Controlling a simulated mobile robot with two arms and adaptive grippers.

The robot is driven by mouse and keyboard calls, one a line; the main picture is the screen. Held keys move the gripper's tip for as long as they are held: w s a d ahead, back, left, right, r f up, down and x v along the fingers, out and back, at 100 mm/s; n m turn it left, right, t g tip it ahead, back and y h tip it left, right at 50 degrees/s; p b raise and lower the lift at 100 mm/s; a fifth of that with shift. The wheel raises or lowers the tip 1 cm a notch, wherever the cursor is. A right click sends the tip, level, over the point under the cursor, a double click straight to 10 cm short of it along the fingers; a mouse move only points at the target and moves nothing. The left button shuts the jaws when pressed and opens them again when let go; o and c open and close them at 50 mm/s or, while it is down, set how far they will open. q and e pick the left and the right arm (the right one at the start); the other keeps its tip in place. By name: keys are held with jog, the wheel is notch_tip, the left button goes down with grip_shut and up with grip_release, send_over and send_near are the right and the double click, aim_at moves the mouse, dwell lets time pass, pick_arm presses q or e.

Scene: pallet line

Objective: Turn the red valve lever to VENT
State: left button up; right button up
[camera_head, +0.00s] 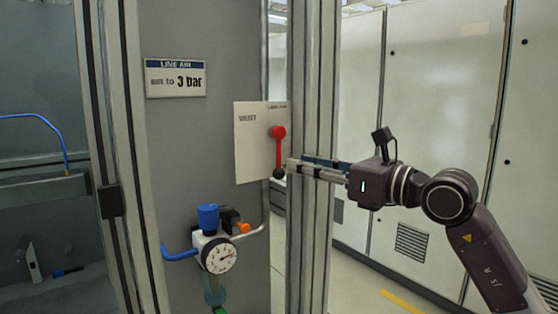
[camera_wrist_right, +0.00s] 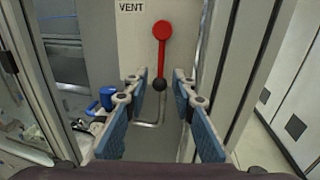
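The red valve lever (camera_head: 278,152) hangs straight down from its round red hub on a pale plate (camera_head: 250,155). A black knob (camera_head: 279,173) is at its lower end. The plate reads VENT at the left and has a small, blurred label at the upper right. My right gripper (camera_head: 291,168) is just right of the knob in the head view. In the right wrist view the gripper (camera_wrist_right: 157,82) is open, and the lever (camera_wrist_right: 161,50) hangs with its knob (camera_wrist_right: 160,86) between the fingertips. Contact is not visible. My left gripper is out of view.
Below the plate are a pressure gauge (camera_head: 219,256), a blue regulator cap (camera_head: 208,217) and an orange-tipped fitting (camera_head: 243,228). A LINE AIR sign (camera_head: 175,79) is at the upper left. An upright metal post (camera_head: 312,230) stands right of the plate, behind my right gripper.

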aim_at(279, 167)
jog(key=p+x, duration=0.2)
jog(key=x, duration=0.4)
jog(key=shift+w+a+p, duration=0.1)
jog(key=shift+w+p, duration=0.05)
jog(key=shift+p, duration=0.15)
jog(key=shift+w+a, duration=0.45)
grip_shut()
